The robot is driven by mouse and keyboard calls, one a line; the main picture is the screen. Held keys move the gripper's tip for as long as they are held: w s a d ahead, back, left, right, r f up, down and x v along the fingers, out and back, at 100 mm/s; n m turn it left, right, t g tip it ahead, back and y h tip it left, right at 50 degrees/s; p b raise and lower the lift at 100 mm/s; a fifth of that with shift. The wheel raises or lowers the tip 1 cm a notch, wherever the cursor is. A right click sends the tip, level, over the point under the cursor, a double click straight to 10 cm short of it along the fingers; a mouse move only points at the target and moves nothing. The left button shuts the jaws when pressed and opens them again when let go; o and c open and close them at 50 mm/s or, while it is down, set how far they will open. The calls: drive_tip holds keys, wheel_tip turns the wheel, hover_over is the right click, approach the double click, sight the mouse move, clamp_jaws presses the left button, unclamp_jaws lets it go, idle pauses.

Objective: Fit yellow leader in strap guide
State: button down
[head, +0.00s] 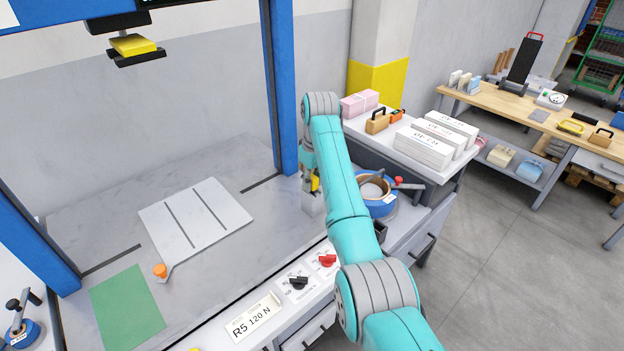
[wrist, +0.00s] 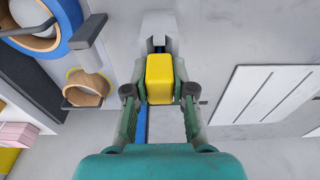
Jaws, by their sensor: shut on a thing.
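The yellow leader (wrist: 160,77) is a small rounded block held between the two fingers of my gripper (wrist: 160,92) in the wrist view. In the head view a bit of the yellow leader (head: 315,184) shows beside my gripper (head: 310,180), largely hidden by my arm. A pale grey block with a slot, which looks like the strap guide (wrist: 158,24), stands just beyond the leader in the wrist view. The guide (head: 311,204) also shows just below the leader in the head view. I cannot tell whether the leader touches it or sits in its slot.
A blue strap reel (head: 383,209) sits right of the guide. A blue frame post (head: 281,90) rises close to my arm.

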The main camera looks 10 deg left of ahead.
drive_tip(key=shift+f, duration=0.45)
drive_tip(key=c, duration=0.9)
unclamp_jaws()
drive_tip(key=shift+s+d+r, duration=0.1)
drive_tip(key=shift+r, duration=1.15)
drive_tip(key=shift+s+d+r, duration=0.1)
drive_tip(key=shift+d+r, duration=0.05)
drive_tip(key=shift+r, duration=1.05)
drive_tip(key=shift+s+d+r, duration=0.1)
drive_tip(key=shift+r, duration=1.15)
